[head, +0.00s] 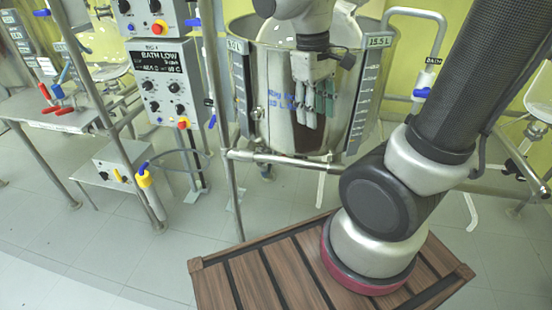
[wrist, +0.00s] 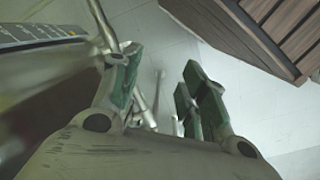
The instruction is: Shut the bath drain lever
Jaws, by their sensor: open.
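The steel bath (head: 275,92) stands at the centre of the head view, with level scales on both sides. My gripper (head: 317,112) is in front of its wall, pointing down, with green-padded fingers apart. In the wrist view my gripper (wrist: 160,95) is open, with nothing between its fingertips. A blue valve part (head: 422,92) sits on a pipe right of the bath, near a small label that seems to read BATH. A small dark-blue part (head: 267,172) shows below the bath's front rail. I cannot tell which is the drain lever or how it is turned.
A control box (head: 166,80) reading BATH LOW stands left of the bath. A metal rail (head: 280,158) crosses below the bath. A brown slatted platform (head: 225,284) lies under my arm. A bench with red levers (head: 62,110) is at far left.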

